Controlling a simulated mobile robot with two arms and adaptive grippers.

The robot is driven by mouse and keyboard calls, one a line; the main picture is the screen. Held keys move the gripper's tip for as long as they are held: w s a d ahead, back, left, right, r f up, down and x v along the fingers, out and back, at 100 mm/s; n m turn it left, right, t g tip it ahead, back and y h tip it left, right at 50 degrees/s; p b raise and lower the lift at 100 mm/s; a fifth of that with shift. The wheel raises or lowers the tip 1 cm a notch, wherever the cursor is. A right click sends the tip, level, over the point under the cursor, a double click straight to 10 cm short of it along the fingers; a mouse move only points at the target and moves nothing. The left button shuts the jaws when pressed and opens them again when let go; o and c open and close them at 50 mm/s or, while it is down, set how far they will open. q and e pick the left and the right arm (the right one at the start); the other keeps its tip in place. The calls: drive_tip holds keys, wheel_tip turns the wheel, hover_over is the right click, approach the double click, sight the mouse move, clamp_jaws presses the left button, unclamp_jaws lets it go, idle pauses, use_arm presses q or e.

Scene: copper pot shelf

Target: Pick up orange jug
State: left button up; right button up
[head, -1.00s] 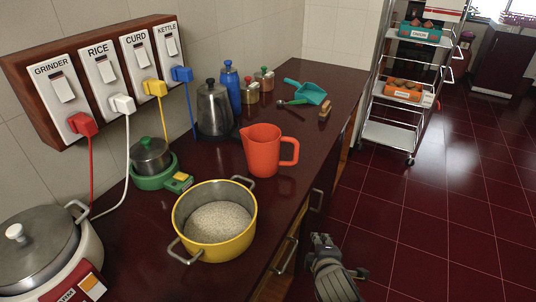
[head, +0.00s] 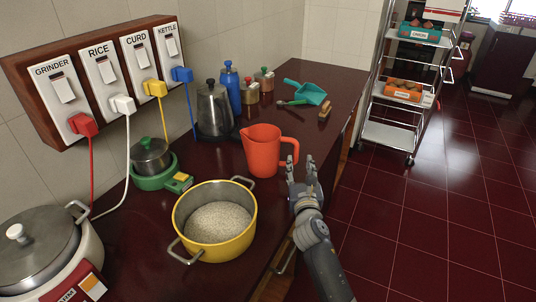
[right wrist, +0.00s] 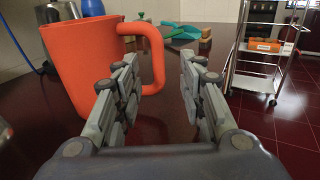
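The orange jug (head: 264,151) stands upright on the dark red counter, with its handle on the right side. In the right wrist view the jug (right wrist: 85,62) fills the left part, and its handle reaches to just beyond my left-hand finger. My right gripper (head: 301,170) is open and empty, at the counter's edge just right of the jug and close to its handle. My left gripper is not in view.
A yellow pot (head: 188,205) of white grains stands in front of the jug. A steel kettle (head: 213,110) and a blue bottle (head: 229,88) stand behind it. A teal scoop (head: 308,92) lies farther back. A shelf trolley (head: 388,135) stands beyond the counter.

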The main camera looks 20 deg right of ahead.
sight(296, 153)
drive_tip(key=shift+x, duration=4)
drive_tip(key=shift+a+f, duration=0.1)
drive_tip(key=shift+c, duration=0.2)
clamp_jaws()
